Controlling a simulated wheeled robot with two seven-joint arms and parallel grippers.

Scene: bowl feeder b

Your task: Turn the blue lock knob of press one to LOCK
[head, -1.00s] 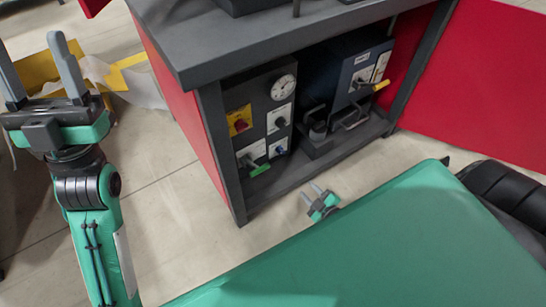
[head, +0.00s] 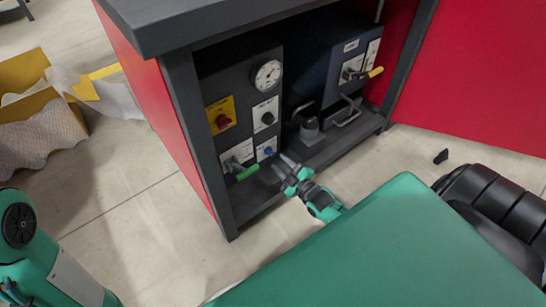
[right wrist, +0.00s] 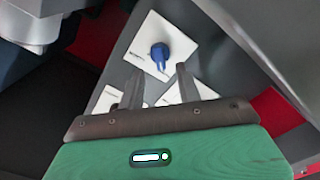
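The blue lock knob (head: 268,151) sits on a white plate low on the grey panel of the left unit in the cabinet. In the right wrist view the blue knob (right wrist: 160,55) shows just beyond my fingertips, on its white plate (right wrist: 150,35). My right gripper (head: 283,166) is in front of the panel, just below and right of the knob. Its two fingers (right wrist: 157,82) are apart, with nothing between them, and I see a gap to the knob. The lettering on the plate is too small to read. My left gripper is out of the head view.
The same panel has a gauge (head: 267,74), a red knob on a yellow plate (head: 221,115), a black knob (head: 267,118) and a green-handled lever (head: 246,172) close beside my right gripper. A dark blue unit (head: 330,65) with a yellow-handled lever stands to the right. The cabinet's frame (head: 192,130) borders the opening.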

